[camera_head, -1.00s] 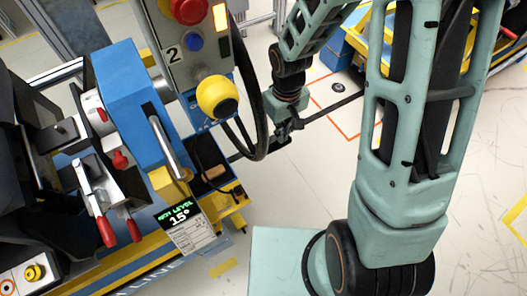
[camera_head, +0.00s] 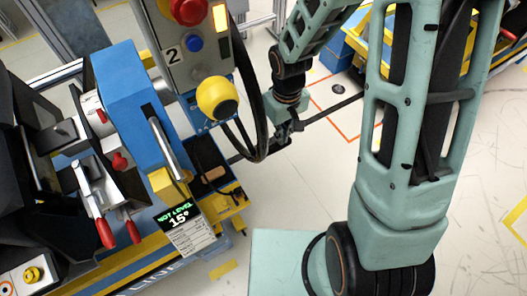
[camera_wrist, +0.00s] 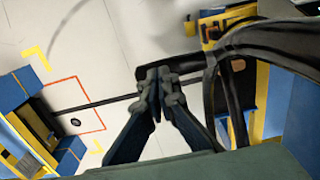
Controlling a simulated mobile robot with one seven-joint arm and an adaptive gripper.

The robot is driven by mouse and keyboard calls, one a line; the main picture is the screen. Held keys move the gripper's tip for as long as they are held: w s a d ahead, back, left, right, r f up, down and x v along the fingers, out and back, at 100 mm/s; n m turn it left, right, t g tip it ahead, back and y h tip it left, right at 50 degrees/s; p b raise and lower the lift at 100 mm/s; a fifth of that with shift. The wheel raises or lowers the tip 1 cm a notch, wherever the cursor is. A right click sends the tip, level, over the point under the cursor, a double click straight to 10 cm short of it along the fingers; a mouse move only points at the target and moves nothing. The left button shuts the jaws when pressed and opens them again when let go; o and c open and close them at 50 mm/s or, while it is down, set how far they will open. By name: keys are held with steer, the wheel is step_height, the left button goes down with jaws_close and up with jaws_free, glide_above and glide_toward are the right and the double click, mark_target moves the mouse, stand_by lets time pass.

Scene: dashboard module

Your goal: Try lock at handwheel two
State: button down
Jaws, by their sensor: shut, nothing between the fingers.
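The same dark curves show at the right of the wrist view (camera_wrist: 212,90). My gripper (camera_head: 292,126) is just right of the rim's lower part. In the wrist view my gripper (camera_wrist: 158,73) is shut and empty, its tips over a dark bar (camera_wrist: 185,70). I cannot tell whether they touch it. No lock is clearly visible.
A blue housing with a metal handle (camera_head: 160,148) and red-tipped levers (camera_head: 105,232) stand at left. A thin black bar (camera_head: 335,108) crosses an orange floor outline. The pale floor (camera_head: 300,195) below my gripper is open.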

step_height(320, 180, up, 8)
steer(key=p, duration=0.5)
steer(key=shift+f, duration=0.2)
steer(key=shift+w, duration=0.1)
stand_by(0.3)
